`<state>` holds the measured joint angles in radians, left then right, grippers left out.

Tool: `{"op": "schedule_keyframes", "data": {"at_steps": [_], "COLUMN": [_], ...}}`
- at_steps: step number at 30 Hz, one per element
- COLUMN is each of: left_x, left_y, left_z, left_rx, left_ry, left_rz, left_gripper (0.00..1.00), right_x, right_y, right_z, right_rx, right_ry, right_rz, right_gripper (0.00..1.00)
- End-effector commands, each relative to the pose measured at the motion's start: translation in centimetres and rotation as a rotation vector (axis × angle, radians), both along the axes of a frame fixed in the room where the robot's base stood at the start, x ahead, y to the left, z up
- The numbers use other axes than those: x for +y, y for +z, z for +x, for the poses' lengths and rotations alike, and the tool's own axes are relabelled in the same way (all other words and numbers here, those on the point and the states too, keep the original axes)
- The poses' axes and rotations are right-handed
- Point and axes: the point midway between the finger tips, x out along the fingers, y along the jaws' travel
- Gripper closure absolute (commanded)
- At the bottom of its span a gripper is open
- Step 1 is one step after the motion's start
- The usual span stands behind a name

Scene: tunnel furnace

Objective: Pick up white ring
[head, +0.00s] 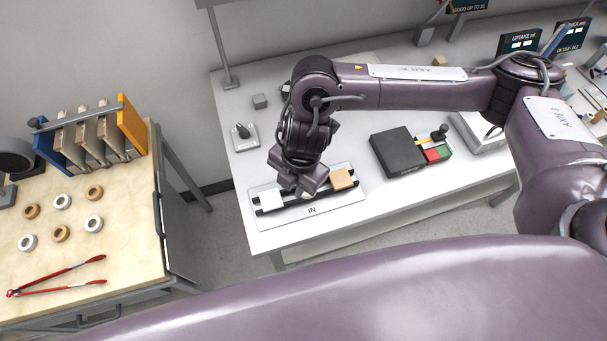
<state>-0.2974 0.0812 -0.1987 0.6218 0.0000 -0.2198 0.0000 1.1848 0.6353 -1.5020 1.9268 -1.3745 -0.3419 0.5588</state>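Three white rings lie flat on the wooden bench top at the left: an upper white ring (62,202), a right white ring (93,223) and a lower left white ring (27,242). Three tan rings lie among them: an upper right tan ring (94,192), a left tan ring (31,211) and a lower tan ring (60,234). My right gripper (300,192) is over the tray marked IN on the white table, well to the right of the rings. Its fingers are largely hidden by its own wrist. My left gripper is out of view.
The IN tray (312,211) carries a white block (271,200) and a tan block (341,179). Red-handled tongs (60,278) lie below the rings. A rack (95,140) with blue and orange ends stands behind them. A black box (397,152) sits on the table. A floor gap separates bench and table.

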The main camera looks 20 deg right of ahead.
Motion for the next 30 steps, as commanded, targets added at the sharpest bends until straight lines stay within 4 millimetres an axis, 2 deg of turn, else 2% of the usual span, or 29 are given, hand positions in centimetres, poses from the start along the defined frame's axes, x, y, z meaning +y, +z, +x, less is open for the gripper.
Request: {"op": "schedule_keyframes", "data": {"at_steps": [1, 3, 6, 17, 24, 30], "left_x": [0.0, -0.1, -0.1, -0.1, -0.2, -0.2], "left_y": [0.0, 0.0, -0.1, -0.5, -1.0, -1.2], "left_z": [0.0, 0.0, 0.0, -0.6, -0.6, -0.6], "left_rx": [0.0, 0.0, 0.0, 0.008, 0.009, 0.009], "left_ry": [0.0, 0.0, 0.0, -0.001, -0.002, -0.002], "left_rz": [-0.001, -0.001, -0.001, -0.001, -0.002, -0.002], "left_gripper": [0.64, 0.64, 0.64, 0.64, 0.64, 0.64], "right_x": [-1.9, -3.8, -5.0, -5.1, -5.0, -5.0], "right_y": [0.2, 0.3, 0.1, -3.1, -6.3, -7.3], "right_z": [0.6, 0.9, 1.0, 0.7, 0.3, 0.5], "right_rx": [0.01, 0.028, 0.044, 0.048, 0.049, 0.044], "right_ry": [-0.015, -0.029, -0.041, -0.042, -0.042, -0.04], "right_rz": [-0.051, -0.099, -0.133, -0.136, -0.133, -0.134], "right_gripper": [0.78, 0.78, 0.78, 0.78, 0.78, 0.78]}}
